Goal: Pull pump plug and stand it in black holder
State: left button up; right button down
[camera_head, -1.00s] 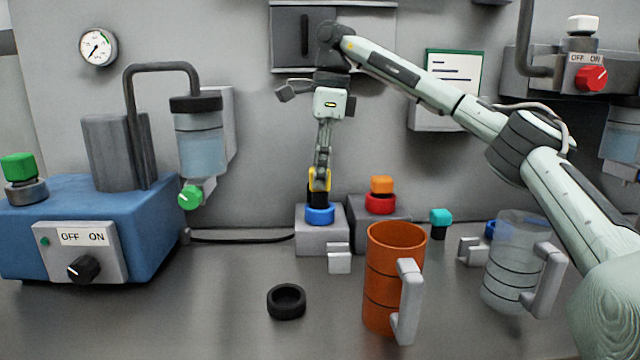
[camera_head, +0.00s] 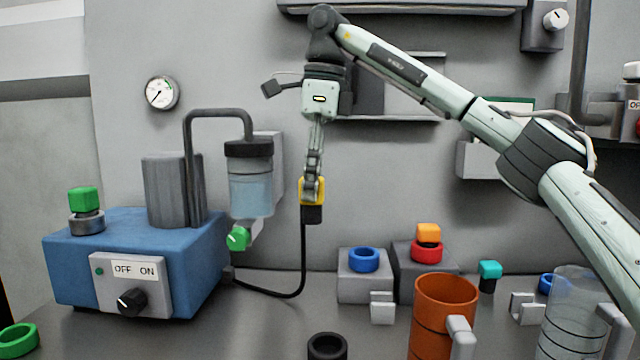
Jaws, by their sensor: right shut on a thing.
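The pump plug (camera_head: 312,213) has a yellow grip and a black lower part. My right gripper (camera_head: 312,188) is shut on its yellow part and holds it upright in the air, above and left of the blue-ringed socket (camera_head: 364,260). A black cable (camera_head: 303,262) hangs from the plug and runs to the blue pump (camera_head: 75,278). The black ring-shaped holder (camera_head: 327,346) stands on the bench at the bottom edge of the picture, partly cut off. My left gripper is not in view.
An orange mug (camera_head: 441,310) and a clear jug (camera_head: 570,320) stand on the right. An orange plug (camera_head: 428,233) sits in a red ring, with a teal-capped piece (camera_head: 489,270) beside it. A green ring (camera_head: 17,340) lies at the lower left. Bench around the black holder is clear.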

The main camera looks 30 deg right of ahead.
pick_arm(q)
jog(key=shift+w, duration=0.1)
pick_arm(e)
jog(key=shift+r, duration=3.55)
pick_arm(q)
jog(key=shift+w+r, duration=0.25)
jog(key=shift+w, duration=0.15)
